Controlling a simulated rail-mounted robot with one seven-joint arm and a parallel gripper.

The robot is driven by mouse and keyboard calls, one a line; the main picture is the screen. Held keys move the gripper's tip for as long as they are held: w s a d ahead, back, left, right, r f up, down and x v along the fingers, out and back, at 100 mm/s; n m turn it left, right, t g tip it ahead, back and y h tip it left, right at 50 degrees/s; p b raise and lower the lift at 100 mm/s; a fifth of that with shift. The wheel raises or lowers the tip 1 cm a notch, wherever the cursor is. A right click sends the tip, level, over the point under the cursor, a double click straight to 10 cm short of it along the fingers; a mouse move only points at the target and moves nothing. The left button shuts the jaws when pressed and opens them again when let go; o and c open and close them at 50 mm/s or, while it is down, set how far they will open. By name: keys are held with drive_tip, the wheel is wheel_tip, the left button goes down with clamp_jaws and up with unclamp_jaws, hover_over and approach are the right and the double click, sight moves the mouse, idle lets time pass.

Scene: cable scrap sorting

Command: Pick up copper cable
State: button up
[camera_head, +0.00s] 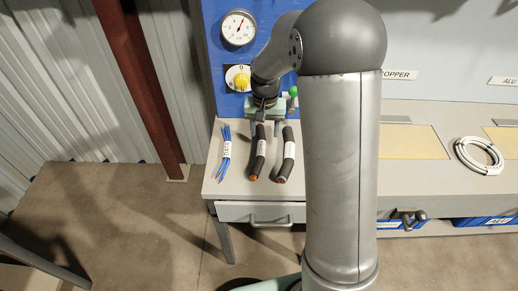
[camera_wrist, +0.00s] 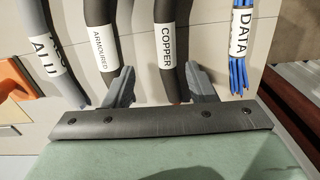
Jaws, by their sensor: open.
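The copper cable (camera_head: 258,152) is a dark cable with an orange end, lying on the left part of the bench. In the wrist view the copper cable (camera_wrist: 164,75) carries a white COPPER label and shows between my fingers, nearer the right one. My gripper (camera_wrist: 160,82) is open, with nothing held. In the head view my gripper (camera_head: 266,112) is at the far ends of the dark cables, partly hidden by my arm. Its height above the bench is hard to tell.
The armoured cable (camera_wrist: 103,45) passes close to my left finger. A grey ALU cable (camera_wrist: 47,50) lies left of it. Blue data wires (camera_wrist: 238,70) lie to the right. A white cable coil (camera_head: 480,155) lies on the right of the bench. A blue panel with a gauge (camera_head: 239,27) stands behind.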

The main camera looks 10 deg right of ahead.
sight(261, 147)
drive_tip(key=f, duration=0.4)
drive_tip(key=a+f+p, duration=0.1)
drive_tip(key=f, duration=0.2)
drive_tip(key=shift+s+f, duration=0.1)
clamp_jaws()
